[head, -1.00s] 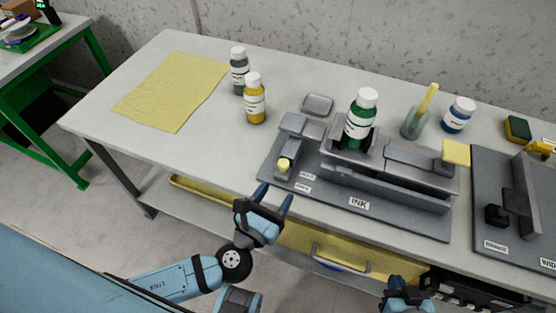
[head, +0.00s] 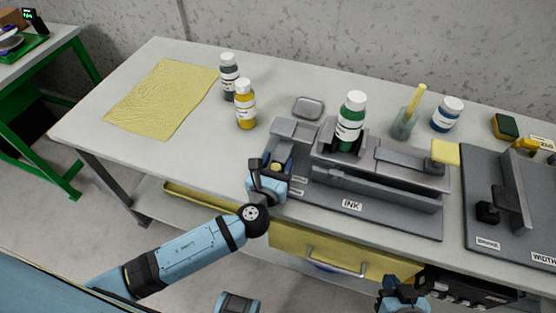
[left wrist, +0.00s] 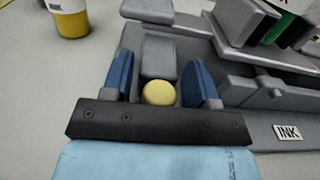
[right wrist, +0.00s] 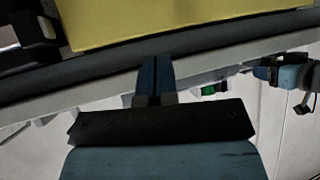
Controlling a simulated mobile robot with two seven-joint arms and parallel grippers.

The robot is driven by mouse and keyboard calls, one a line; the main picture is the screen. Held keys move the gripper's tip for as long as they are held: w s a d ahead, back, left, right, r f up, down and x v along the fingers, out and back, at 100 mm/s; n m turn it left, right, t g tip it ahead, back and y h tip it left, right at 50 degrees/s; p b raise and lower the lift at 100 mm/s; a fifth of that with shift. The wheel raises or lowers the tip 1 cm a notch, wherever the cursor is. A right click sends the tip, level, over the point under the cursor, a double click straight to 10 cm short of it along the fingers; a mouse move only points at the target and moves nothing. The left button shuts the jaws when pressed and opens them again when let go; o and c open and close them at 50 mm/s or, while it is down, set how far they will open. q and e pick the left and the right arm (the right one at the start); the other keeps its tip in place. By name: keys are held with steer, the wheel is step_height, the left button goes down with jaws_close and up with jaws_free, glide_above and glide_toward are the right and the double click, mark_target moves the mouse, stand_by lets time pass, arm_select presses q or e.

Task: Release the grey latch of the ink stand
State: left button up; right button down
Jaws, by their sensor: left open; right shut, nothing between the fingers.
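The grey ink stand (head: 400,217) sits on the bench with an INK label on its front and a green bottle (head: 349,122) held upright in it. At its left end is a grey block with a round yellow knob (left wrist: 159,92). My left gripper (head: 272,165) is open there; in the left wrist view its blue fingers (left wrist: 165,82) stand on either side of the knob, without clearly touching it. I cannot tell for certain which grey part is the latch. My right gripper (right wrist: 155,78) is shut and empty, below the bench's front edge.
Another grey stand (head: 490,215) is at right. The bench's left front is clear.

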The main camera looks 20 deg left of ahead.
arm_select(q)
steer(key=shift+w, duration=0.3)
steer(key=shift+s, duration=0.1)
jaws_close()
steer(key=shift+s+p, duration=0.4)
steer(key=shift+s, duration=0.75)
steer(key=shift+w, duration=0.1)
jaws_free()
arm_select(e)
steer(key=shift+r, duration=0.1)
steer(key=shift+d, duration=0.1)
